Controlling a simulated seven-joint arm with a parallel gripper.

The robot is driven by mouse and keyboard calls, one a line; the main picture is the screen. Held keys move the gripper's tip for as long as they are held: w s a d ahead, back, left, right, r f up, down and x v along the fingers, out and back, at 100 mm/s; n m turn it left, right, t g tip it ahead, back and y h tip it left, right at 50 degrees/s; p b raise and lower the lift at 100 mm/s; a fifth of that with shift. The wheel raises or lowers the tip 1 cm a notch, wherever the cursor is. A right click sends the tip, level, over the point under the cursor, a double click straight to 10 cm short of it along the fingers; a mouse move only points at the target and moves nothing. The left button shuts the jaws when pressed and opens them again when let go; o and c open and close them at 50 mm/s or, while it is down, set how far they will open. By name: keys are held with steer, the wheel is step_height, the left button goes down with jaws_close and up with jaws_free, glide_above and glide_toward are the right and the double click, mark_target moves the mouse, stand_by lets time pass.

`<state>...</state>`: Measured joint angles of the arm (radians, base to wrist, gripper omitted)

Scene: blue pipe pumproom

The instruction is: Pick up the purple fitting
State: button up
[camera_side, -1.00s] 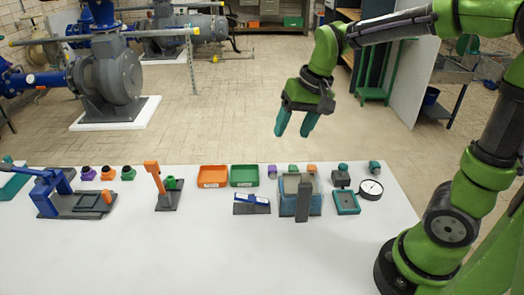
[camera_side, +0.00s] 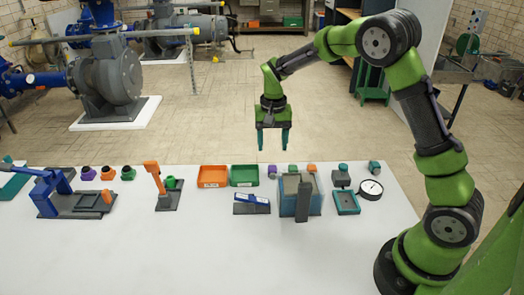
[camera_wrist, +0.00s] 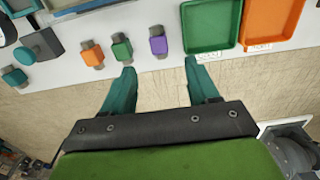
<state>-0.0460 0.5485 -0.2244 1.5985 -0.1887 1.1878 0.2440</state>
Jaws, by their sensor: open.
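A small purple fitting (camera_side: 272,171) stands at the far edge of the white table, beside the green tray. In the wrist view the purple fitting (camera_wrist: 158,45) shows its grey end and lies just beyond the fingertips, roughly between them. My gripper (camera_side: 273,147) is open and empty, pointing down above the far edge near this fitting. The fingers of my gripper (camera_wrist: 160,68) are wide apart in the wrist view. A second purple piece (camera_side: 88,174) with a dark top stands far left on the table.
A green fitting (camera_wrist: 122,48) and an orange fitting (camera_wrist: 92,54) stand in a row with the purple one. The green tray (camera_wrist: 209,50) and orange tray (camera_wrist: 270,44) lie on its other side. A bluish box (camera_side: 300,205) stands nearer the camera.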

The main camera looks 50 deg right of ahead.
mark_target(272, 167)
step_height(272, 167, down, 8)
steer(key=shift+s+f, duration=0.1)
steer(key=shift+f, duration=0.05)
jaws_close()
stand_by(0.6)
